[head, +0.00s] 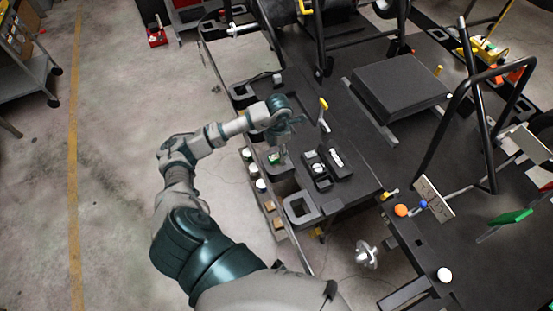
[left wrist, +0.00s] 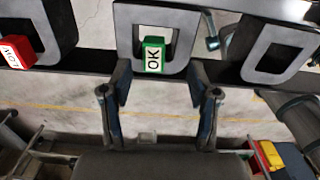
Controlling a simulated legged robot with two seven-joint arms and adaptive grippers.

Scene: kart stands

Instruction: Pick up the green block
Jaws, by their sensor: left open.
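The green block (left wrist: 153,55) carries a white face marked "OK" and sits in the opening of a grey square frame (left wrist: 128,20) in the left wrist view. It shows small in the head view (head: 275,159), just below my left gripper (head: 281,141). In the left wrist view my left gripper (left wrist: 160,82) is open and empty. Its two fingers stand apart, one on each side of the block, with the block between and beyond their tips. Whether either finger touches the frame is unclear. My right gripper is not in view.
A red block (left wrist: 17,51) sits by the left frame in the left wrist view. An empty square frame (head: 301,207) stands nearer in the head view. Small black fixtures with white parts (head: 336,158) and a yellow-topped lever (head: 323,104) stand to the right. Open floor lies left.

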